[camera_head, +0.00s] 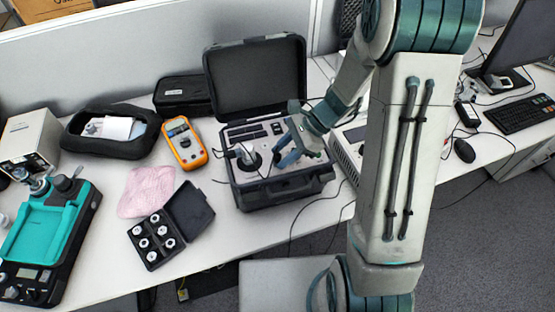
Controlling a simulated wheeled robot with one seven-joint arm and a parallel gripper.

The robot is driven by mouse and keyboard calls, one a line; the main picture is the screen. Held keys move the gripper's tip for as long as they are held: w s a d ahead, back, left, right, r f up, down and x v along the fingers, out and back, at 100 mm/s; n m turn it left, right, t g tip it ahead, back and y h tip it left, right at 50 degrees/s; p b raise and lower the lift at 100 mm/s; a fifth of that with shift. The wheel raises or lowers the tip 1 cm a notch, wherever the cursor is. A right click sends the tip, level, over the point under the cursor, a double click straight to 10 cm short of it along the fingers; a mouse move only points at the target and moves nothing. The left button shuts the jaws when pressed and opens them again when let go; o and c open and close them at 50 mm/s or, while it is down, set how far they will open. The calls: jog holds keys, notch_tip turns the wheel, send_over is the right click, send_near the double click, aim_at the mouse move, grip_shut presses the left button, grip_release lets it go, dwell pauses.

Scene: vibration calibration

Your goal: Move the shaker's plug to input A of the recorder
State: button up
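An open black case (286,192) stands on the desk with an instrument panel inside. A round black unit with a pale cylinder (246,153), which looks like the shaker, sits at the left of the panel. My gripper (281,150) is over the right part of the panel, pointing down and left. Its fingers are too small to show whether they are open or hold something. A pale box (343,153) right of the case, partly hidden by my arm, may be the recorder. I cannot make out the plug or input A.
A yellow multimeter (184,144), a pink cloth (147,191) and a small black box of metal pieces (152,240) lie left of the case. A teal device (46,235) stands at far left. Thin dark cables run right of the case. The raised lid (257,77) stands behind the panel.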

grip_shut()
jog(key=shift+r+p, duration=0.8)
jog(key=shift+r, duration=0.1)
dwell(1.0)
jog(key=shift+r+p, duration=1.35)
jog(key=shift+r, duration=0.3)
